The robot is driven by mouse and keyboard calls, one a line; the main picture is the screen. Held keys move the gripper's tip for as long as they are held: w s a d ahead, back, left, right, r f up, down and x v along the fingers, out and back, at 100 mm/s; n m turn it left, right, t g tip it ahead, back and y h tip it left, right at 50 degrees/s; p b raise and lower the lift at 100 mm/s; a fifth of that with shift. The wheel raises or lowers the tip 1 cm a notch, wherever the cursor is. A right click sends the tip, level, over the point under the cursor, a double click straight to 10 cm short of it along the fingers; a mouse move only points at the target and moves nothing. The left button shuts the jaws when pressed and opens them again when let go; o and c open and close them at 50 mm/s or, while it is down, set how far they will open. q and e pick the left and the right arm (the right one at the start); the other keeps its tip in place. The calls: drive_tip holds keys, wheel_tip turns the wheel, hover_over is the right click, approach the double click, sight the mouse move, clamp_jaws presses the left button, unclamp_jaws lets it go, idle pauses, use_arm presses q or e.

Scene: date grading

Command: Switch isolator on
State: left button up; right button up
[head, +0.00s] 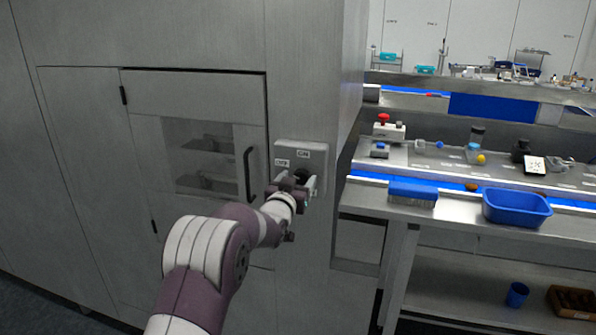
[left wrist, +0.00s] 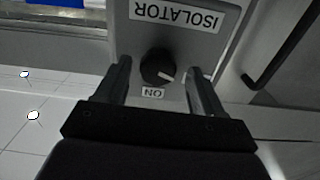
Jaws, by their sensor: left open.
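The isolator is a grey box (head: 316,152) on the cabinet wall, right of the small door. In the head view a label above its dark knob reads ON, and a second label to the left seems to read OFF. In the left wrist view the picture is upside down: the black knob (left wrist: 152,66) sits between the ISOLATOR label (left wrist: 175,13) and the ON label (left wrist: 153,93). Its white mark points right and slightly down. My left gripper (head: 303,188) is open, one finger on each side of the knob, with gaps visible. My right gripper is out of view.
A cabinet door with a window and black handle (head: 249,174) is left of the box. To the right stands a bench with a red button unit (head: 384,119), a blue brush (head: 413,193) and a blue bin (head: 516,208).

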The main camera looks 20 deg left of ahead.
use_arm(q)
drive_tip(key=shift+w+d+r, duration=0.2)
drive_tip(key=shift+w+d, duration=0.05)
drive_tip(key=shift+d, duration=0.15)
drive_tip(key=shift+w+a+f, duration=0.1)
drive_tip(key=shift+a+f, duration=0.05)
drive_tip(key=shift+a, duration=0.25)
drive_tip(key=c, duration=1.1)
drive_tip(key=shift+o, duration=0.2)
drive_tip(key=shift+f+b, duration=0.15)
drive_tip(key=shift+b, duration=0.4)
drive_tip(key=m+b, duration=0.4)
drive_tip(key=b, duration=0.2)
drive_tip(key=m+b, duration=0.5)
drive_tip(key=b, duration=0.2)
drive_tip(key=shift+d+f, duration=0.15)
drive_tip(key=shift+d, duration=0.05)
drive_tip(key=m+b, duration=0.1)
drive_tip(key=m, duration=0.1)
drive_tip(key=shift+m+b, duration=0.35)
drive_tip(key=shift+m, duration=0.05)
drive_tip(key=shift+m+b, duration=0.55)
drive_tip(key=shift+m, duration=0.65)
